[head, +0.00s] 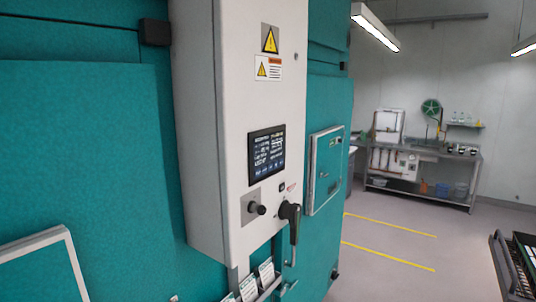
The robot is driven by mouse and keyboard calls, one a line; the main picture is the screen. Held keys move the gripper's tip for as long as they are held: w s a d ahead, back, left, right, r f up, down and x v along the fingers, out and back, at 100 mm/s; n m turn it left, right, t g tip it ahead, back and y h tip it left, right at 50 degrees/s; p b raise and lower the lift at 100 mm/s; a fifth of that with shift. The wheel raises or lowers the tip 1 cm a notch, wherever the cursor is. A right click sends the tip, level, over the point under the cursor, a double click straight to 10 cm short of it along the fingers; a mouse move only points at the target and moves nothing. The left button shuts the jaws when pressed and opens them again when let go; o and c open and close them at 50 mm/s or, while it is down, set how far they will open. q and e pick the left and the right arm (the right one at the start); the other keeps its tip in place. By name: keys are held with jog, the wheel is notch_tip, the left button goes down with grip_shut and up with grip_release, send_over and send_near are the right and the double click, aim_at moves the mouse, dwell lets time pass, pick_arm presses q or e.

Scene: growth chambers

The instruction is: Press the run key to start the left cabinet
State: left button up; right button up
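A light grey control cabinet (240,90) is mounted on the teal chamber front. It carries a dark display panel (266,154) with white text and a row of small blue marks along its bottom. The marks are too small to read, so I cannot tell which is the run key. Below the display are a black knob (257,208) on a grey plate, a small dark switch (282,187) and a black rotary handle (291,219). Neither of my grippers is in view.
Teal chamber panels (85,150) fill the left side. A teal door with a grey-framed panel (326,168) stands right of the cabinet. A steel sink bench (425,152) is at the back, and a dark cart (512,265) at lower right. The floor (400,235) between has yellow lines and is clear.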

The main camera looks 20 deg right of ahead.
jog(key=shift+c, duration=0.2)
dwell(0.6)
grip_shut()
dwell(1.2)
